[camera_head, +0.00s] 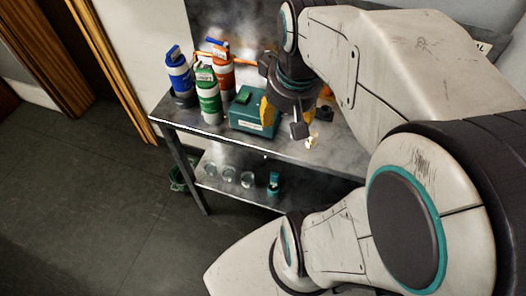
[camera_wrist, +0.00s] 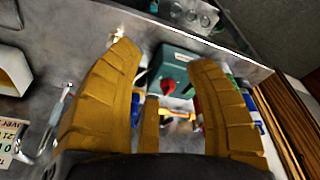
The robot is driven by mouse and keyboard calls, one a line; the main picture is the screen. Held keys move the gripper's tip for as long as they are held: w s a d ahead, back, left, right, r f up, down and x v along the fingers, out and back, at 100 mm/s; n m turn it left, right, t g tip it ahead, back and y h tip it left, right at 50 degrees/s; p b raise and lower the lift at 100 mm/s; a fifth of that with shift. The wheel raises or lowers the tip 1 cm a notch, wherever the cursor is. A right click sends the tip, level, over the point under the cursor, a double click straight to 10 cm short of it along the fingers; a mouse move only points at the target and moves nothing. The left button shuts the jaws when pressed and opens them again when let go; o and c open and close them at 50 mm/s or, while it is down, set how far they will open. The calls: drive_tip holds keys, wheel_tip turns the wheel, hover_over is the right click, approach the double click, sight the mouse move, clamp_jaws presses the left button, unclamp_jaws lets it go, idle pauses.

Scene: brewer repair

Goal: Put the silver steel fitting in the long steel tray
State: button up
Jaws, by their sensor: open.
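My gripper (camera_head: 283,122) is above the steel bench, beside the teal box (camera_head: 252,122). A small pale brassy piece (camera_head: 311,141) lies near the bench's front edge, below my gripper. I cannot make out the long steel tray in either view. My arm hides the right part of the bench.
Blue, green and red bottles (camera_head: 208,98) stand at the bench's left end. The lower shelf (camera_head: 210,180) holds several clear glasses and a small teal item (camera_head: 273,184). A white block (camera_wrist: 12,72) and a printed sheet (camera_wrist: 10,138) lie left in the wrist view.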

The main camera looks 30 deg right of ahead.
drive_tip(key=s+a+f+n+t+y, duration=0.1)
drive_tip(key=s+a, duration=0.3)
drive_tip(key=a, duration=0.4)
drive_tip(key=shift+s+f+n, duration=0.25)
drive_tip(key=shift+f+n, duration=0.25)
drive_tip(key=shift+n, duration=0.3)
drive_tip(key=shift+a, duration=0.1)
idle(0.4)
